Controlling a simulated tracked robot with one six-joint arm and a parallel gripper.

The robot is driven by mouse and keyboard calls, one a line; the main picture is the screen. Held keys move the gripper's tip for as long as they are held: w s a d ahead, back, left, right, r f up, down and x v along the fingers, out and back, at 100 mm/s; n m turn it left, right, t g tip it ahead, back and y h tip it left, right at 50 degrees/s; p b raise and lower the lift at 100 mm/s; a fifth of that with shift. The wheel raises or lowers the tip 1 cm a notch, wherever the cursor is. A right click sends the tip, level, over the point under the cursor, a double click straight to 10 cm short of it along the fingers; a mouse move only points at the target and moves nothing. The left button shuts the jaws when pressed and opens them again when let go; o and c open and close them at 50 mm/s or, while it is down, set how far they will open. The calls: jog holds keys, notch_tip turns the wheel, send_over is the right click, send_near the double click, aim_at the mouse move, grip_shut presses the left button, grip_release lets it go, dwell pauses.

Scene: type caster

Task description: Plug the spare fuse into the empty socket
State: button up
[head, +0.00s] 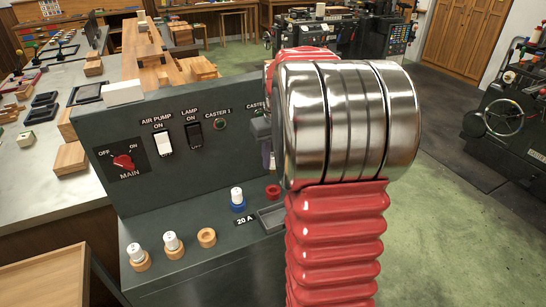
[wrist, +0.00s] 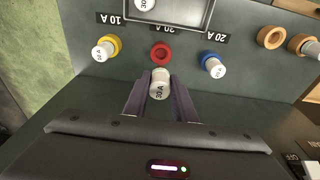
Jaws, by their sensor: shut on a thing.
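My gripper (wrist: 160,92) is shut on a white fuse (wrist: 159,82) marked 30 A, held between its two dark fingers. In the wrist view the fuse is just below the red ring socket (wrist: 160,53), which looks empty. The fuse appears apart from the socket; its height above the panel is hard to tell. In the head view the red socket (head: 273,191) lies beside my arm, and my gripper (head: 263,141) is mostly hidden behind the arm. The yellow socket (wrist: 105,48) and the blue socket (wrist: 204,56) each hold a white fuse.
A grey tray (wrist: 213,14) with another white fuse lies beyond the red socket. Pale wooden rings stand farther along the panel; one wooden ring (head: 207,237) is empty. The upright switch panel (head: 95,128) carries a red main knob (head: 123,161) and two rocker switches.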

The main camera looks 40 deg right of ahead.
aim_at(273, 173)
jog(key=shift+s+f, duration=0.1)
jog(key=shift+f, duration=2.85)
jog(key=shift+f, duration=1.6)
jog(key=o, duration=1.1)
jog(key=shift+r, duration=0.1)
jog(key=r, duration=0.4)
jog(key=s+r, duration=0.1)
jog(key=r, duration=0.4)
jog(key=s+r, duration=0.1)
jog(key=r, duration=0.3)
jog(key=shift+a+r, duration=0.2)
jog(key=shift+a, duration=0.1)
